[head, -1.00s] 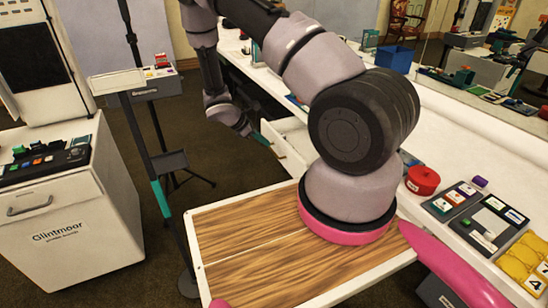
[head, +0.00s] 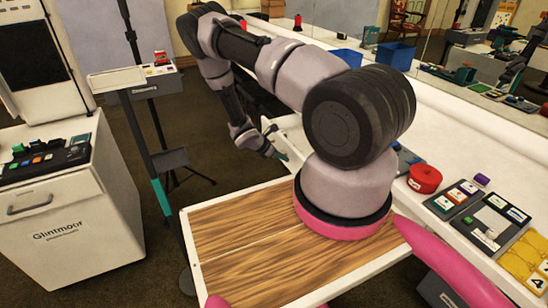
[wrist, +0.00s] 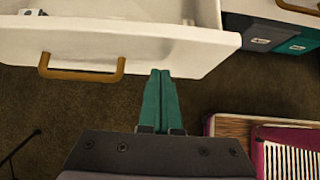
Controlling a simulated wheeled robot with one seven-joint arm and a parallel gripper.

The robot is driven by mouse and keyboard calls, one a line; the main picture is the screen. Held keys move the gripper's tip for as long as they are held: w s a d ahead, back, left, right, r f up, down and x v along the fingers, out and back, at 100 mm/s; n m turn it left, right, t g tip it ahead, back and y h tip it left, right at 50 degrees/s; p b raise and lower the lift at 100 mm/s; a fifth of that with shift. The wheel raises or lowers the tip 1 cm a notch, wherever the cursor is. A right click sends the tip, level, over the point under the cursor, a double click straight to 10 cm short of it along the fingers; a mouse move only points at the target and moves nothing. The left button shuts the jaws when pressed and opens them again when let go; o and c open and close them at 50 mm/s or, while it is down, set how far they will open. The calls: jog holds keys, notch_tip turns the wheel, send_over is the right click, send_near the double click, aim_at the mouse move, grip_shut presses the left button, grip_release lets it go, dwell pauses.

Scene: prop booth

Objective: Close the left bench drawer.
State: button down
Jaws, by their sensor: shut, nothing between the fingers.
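The left bench drawer (wrist: 130,38) is white with a tan bar handle (wrist: 82,72) on its front. In the wrist view it stands out past the neighbouring bench part, and its open inside shows at the top, with a small item (wrist: 33,12) in it. My gripper (wrist: 160,74) is shut and empty. Its teal fingertips are at the drawer front, to the right of the handle; I cannot tell whether they touch it. In the head view my gripper (head: 280,154) is beside the drawer's white edge (head: 288,124), and my arm hides most of the drawer.
Dark and teal bins (wrist: 292,42) sit right of the drawer. The white bench (head: 460,125) carries a red round tin (head: 424,178) and trays. A Glintmoor cabinet (head: 70,225) and a stand (head: 135,80) are at left. Carpet floor lies free between.

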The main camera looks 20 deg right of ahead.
jog(key=shift+d, duration=0.9)
jog(key=shift+d, duration=0.1)
jog(key=d, duration=1.9)
jog(key=shift+w, duration=0.3)
jog(key=shift+d, duration=0.3)
jog(key=shift+d+r, duration=0.1)
jog(key=shift+d, duration=0.05)
jog(key=a, duration=0.4)
jog(key=shift+a, duration=0.3)
jog(key=v, duration=1)
